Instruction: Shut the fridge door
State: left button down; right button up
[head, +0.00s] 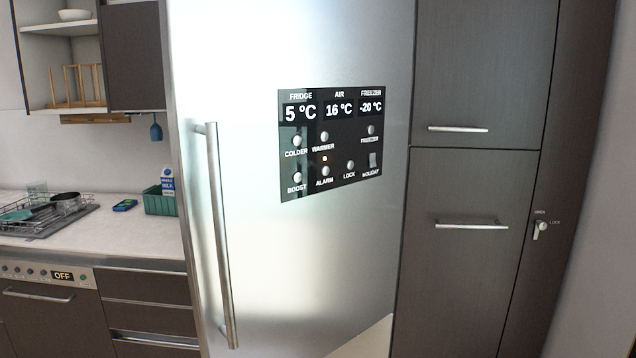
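The fridge door (345,250) is a tall, pale metal panel filling the middle of the head view. A long vertical bar handle (218,235) runs along its left side. A black control panel (335,145) on the door shows 5 °C, 16 °C and -20 °C. The door looks angled out, its left handle edge nearer to me than its right edge, so it appears partly open. The fridge inside is hidden behind it. Neither of my grippers is in view.
Tall dark cupboards (470,185) with bar handles stand right of the door. At left is a counter (110,236) with a dish rack (45,217) and a green crate (160,200). An oven front (50,310) reading OFF and drawers (150,287) are below.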

aim_at(277, 265)
jog(key=i+l+u, duration=0.25)
jog(key=i+l, duration=0.4)
jog(key=l, duration=0.15)
